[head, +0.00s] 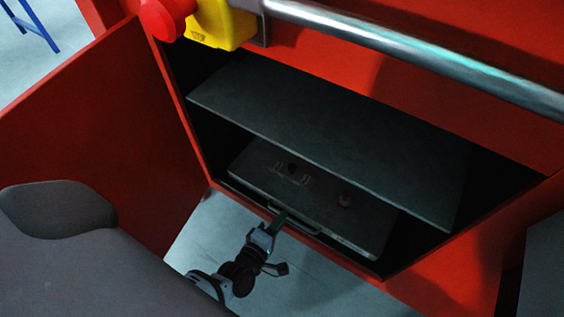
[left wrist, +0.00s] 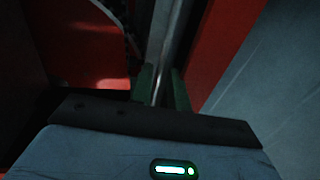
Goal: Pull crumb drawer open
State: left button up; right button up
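The crumb drawer (head: 262,185) is a dark flat tray low inside the open red cabinet, below a grey shelf. A few small bits lie on it. A thin bar handle (head: 297,226) runs along its front edge. My left gripper (head: 279,221) is at this handle, near its left part. In the left wrist view, the green fingers (left wrist: 163,92) stand apart with the thin metal bar (left wrist: 165,65) between them. The bar is close to the left finger and a dark gap shows on the right. Contact is hard to tell. My right gripper is not in view.
An open red door (head: 95,130) stands to the left. The grey shelf (head: 330,135) overhangs the drawer. A steel rail (head: 400,55), a red button (head: 165,15) on a yellow housing (head: 222,25) are above. Pale floor (head: 330,285) in front of the drawer is clear.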

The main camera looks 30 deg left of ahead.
pick_arm(q)
jog(key=shift+w+f, duration=0.1)
jog(key=shift+w, duration=0.45)
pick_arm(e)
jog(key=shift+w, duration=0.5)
